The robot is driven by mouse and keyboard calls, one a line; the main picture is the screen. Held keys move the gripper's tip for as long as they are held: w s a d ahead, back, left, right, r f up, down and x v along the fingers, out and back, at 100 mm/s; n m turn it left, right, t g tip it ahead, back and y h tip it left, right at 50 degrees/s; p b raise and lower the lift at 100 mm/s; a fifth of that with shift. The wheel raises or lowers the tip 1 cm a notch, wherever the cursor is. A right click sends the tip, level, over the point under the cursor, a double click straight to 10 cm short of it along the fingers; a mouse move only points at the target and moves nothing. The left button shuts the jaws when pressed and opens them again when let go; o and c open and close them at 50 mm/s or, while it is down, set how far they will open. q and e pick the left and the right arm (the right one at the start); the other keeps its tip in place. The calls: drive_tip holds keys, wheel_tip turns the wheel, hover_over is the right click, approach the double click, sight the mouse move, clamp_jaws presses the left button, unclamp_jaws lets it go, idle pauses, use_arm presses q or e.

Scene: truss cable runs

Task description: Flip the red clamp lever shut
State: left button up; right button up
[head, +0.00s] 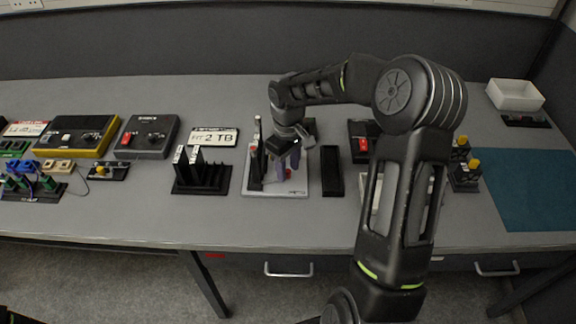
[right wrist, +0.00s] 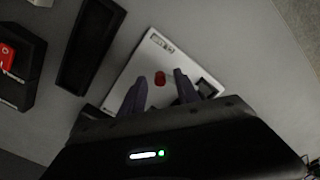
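A pale base plate (head: 262,191) stands mid-table with black upright parts on it. A small red piece (head: 289,174), seemingly the red clamp lever's grip, shows low on the plate beneath my right gripper (head: 288,172). In the right wrist view, the red piece (right wrist: 160,78) lies over the pale plate (right wrist: 150,60), in line with the gap between the two fingers. My right gripper (right wrist: 158,88) is open there, its fingers apart. I cannot tell whether a finger touches the red piece. The lever's arm is hardly visible. My left gripper is not in view.
A slotted black rack (head: 205,180) stands left of the plate, and a black tray (head: 332,171) lies close on its right. A black box with a red switch (head: 362,144) is further right. Bare table lies in front of the plate.

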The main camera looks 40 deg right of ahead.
drive_tip(key=shift+c, duration=0.5)
clamp_jaws()
